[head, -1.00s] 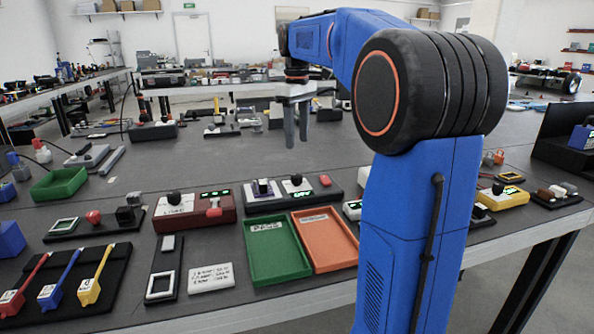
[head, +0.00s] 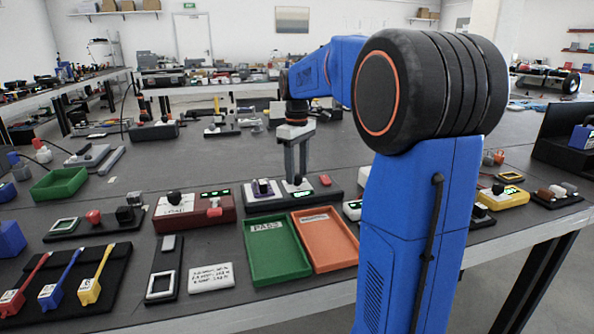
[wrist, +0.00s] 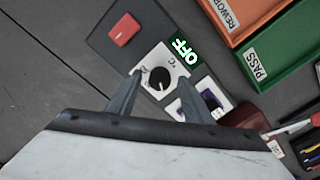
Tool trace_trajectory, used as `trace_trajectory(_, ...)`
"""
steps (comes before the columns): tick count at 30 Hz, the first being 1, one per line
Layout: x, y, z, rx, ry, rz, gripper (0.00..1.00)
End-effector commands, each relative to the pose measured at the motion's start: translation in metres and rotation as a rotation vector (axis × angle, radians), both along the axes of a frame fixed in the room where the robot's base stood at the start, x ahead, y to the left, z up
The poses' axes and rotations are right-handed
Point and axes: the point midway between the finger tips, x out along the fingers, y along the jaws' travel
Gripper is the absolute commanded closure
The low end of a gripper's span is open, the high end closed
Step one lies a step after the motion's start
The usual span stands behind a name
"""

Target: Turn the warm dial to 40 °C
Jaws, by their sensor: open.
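The warm dial (wrist: 159,78) is a round black knob with a white pointer on a white plate marked °C, in the wrist view. How far the tips are above the plate is hard to tell. In the head view my gripper (head: 296,180) points down over the dark control panel (head: 330,197), and its fingers mostly hide the dial.
A red button (wrist: 124,30) and a purple-and-white control (wrist: 208,97) flank the dial. A green PASS tray (head: 275,268) and an orange tray (head: 327,262) lie in front. A red box (head: 195,222) with a black knob stands to the left.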

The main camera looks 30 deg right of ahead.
Motion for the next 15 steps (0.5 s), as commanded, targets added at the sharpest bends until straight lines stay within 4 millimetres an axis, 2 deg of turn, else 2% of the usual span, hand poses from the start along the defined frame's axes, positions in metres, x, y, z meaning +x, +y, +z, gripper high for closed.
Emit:
trace_trajectory(3, 0.0001, 0.0000, 0.0002, 0.000, 0.000, 0.000, 0.56)
trace_trajectory(8, 0.0000, 0.0000, 0.0003, 0.000, 0.000, 0.000, 0.95)
trace_trajectory(15, 0.0001, -0.0001, 0.0004, 0.000, 0.000, -0.010, 0.95)
